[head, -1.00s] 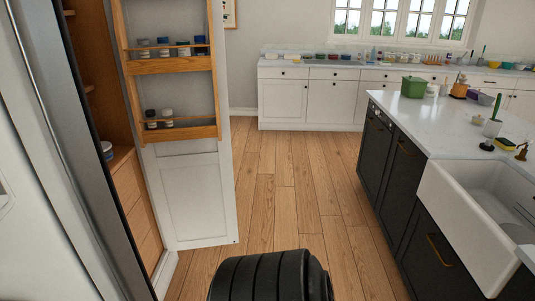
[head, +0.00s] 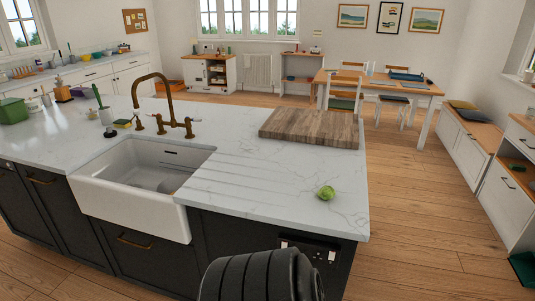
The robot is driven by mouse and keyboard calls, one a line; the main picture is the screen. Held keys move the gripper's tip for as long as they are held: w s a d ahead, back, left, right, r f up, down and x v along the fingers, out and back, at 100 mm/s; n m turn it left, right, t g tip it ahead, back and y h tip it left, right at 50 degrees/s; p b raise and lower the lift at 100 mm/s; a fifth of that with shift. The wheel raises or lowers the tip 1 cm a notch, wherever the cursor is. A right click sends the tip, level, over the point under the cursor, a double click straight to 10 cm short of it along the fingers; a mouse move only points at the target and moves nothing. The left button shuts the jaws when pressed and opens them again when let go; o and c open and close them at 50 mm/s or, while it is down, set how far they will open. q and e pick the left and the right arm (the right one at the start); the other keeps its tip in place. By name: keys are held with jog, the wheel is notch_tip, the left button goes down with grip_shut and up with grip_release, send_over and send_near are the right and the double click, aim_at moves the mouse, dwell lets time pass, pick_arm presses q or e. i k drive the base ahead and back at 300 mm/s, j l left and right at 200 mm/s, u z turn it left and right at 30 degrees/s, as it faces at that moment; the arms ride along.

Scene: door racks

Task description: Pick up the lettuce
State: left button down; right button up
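A small round green lettuce (head: 326,193) sits on the white marble top of the island (head: 290,175), near its right front corner. It stands alone, in front of a wooden cutting board and to the right of the sink. Neither of my grippers shows in the head view. A black ribbed part of my own body shows at the bottom middle, below the island's front edge.
A white sink (head: 135,190) with a brass faucet (head: 158,100) is left of the lettuce. A thick wooden cutting board (head: 312,125) lies behind it. Open wooden floor (head: 420,210) runs along the island's right side. A bench (head: 465,135) stands at the right wall.

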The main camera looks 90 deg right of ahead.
aim_at(326, 193)
jog(key=z, duration=3.25)
jog(key=i+j+z, duration=0.1)
jog(key=j+z, duration=0.15)
jog(key=z, duration=0.15)
jog(key=i+j+z, duration=0.1)
jog(key=j+z, duration=0.5)
jog(key=z, duration=0.2)
